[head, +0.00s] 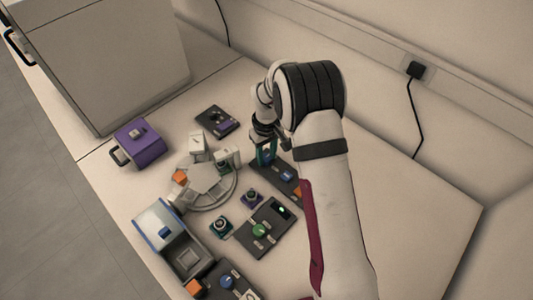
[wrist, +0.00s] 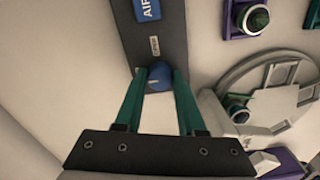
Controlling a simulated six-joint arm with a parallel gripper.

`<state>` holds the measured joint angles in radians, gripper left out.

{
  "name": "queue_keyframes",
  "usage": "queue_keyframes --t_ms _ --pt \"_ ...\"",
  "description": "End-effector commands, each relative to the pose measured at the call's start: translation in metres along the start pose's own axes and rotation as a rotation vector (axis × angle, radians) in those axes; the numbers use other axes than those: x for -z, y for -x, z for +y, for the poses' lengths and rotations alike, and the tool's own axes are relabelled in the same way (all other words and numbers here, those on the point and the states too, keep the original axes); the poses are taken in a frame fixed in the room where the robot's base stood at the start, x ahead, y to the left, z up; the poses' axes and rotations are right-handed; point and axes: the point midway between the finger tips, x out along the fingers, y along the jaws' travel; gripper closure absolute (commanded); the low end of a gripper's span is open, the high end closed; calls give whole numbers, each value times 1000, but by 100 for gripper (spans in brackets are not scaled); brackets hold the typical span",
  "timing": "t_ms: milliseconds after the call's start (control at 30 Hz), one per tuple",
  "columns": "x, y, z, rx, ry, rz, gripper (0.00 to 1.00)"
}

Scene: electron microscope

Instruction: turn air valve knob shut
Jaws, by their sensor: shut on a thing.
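The air valve knob (wrist: 159,76) is a small blue round knob with a pale mark on top. It sits at the near end of a dark panel (wrist: 160,28) that bears a blue "AIR" label (wrist: 148,8). In the wrist view my gripper (wrist: 160,72) has its two green fingers on either side of the knob, shut on it. In the head view my gripper (head: 265,157) reaches down to the far end of the dark panel (head: 275,177). My gripper and arm hide the knob there.
A grey round stage (head: 208,203) with pale blocks stands left of the panel. A purple box (head: 138,143), a dark panel with a green knob (head: 264,228), and a small dark box (head: 217,121) are nearby. Bare table lies right of my arm.

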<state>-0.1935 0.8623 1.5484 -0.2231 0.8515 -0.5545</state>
Motion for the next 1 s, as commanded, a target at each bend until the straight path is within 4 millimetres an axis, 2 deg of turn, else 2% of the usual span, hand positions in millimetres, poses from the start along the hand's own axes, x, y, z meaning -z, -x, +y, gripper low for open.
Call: queue_keyframes --t_ms 200,233,367,400,667,767,867,1000 --pt "1 0 0 -2 1 4 100" --pt "1 0 0 -2 1 4 58" --pt "1 0 0 -1 0 3 34" --pt "1 0 0 -1 0 2 31" --pt "0 1 0 -1 -1 1 31" --pt "1 9 0 -1 -1 3 31" --pt "1 30 0 -2 -1 5 31" --pt "1 76 0 -3 0 7 31"
